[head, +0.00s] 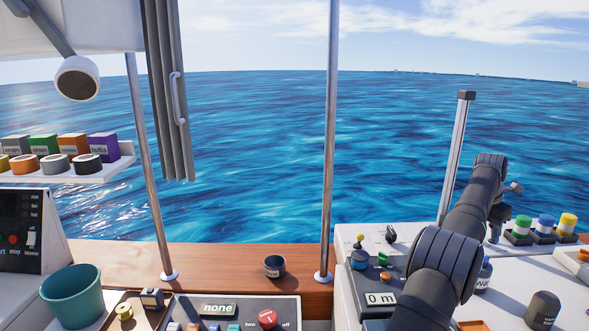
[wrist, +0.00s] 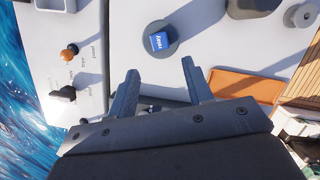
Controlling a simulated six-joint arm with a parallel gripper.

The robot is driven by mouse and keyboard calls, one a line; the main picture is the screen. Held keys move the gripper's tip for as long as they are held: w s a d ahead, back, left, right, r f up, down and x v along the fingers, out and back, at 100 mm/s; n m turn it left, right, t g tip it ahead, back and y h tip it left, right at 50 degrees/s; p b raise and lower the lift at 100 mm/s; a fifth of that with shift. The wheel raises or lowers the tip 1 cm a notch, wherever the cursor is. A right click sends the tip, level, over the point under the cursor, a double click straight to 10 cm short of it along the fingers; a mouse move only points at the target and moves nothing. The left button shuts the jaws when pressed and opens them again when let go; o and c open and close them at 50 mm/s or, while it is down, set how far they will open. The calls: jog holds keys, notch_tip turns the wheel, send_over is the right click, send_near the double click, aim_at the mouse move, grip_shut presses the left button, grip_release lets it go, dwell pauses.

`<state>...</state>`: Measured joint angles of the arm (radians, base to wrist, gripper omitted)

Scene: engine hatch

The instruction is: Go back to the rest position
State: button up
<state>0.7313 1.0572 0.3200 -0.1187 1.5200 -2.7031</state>
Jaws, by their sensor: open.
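My gripper (wrist: 160,68) shows in the wrist view with its two dark fingers spread apart and nothing held between them. Just beyond the fingertips is a round dark knob with a blue labelled top (wrist: 158,42), on a pale panel (wrist: 110,30). I see a gap between the fingertips and this knob. In the head view my dark arm reaches up from the lower right over the white console (head: 520,275) and bends down at its far end. The fingers are not clear there.
An orange tray (wrist: 245,86) lies right of the fingers. A dark cup (head: 274,266) sits on the wooden ledge (head: 215,262); a teal bucket (head: 73,297) stands left.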

jog(key=x, duration=1)
jog(key=shift+f, duration=0.35)
notch_tip(320, 180, up, 5)
jog(key=s+d+r, duration=0.3)
jog(key=s+r, duration=0.4)
jog(key=s, duration=0.5)
jog(key=s+a+f+m, duration=0.2)
jog(key=s+f, duration=0.1)
jog(key=s, duration=1.3)
jog(key=s+a+f+m, duration=0.1)
jog(key=s+a+f, duration=0.2)
jog(key=s+a, duration=0.2)
jog(key=s+a+f+m+g, duration=0.1)
jog(key=s+a+f, duration=0.2)
jog(key=s, duration=0.7)
jog(key=shift+s+a+m, duration=0.25)
jog(key=shift+a+m, duration=0.05)
jog(key=shift+a, duration=0.8)
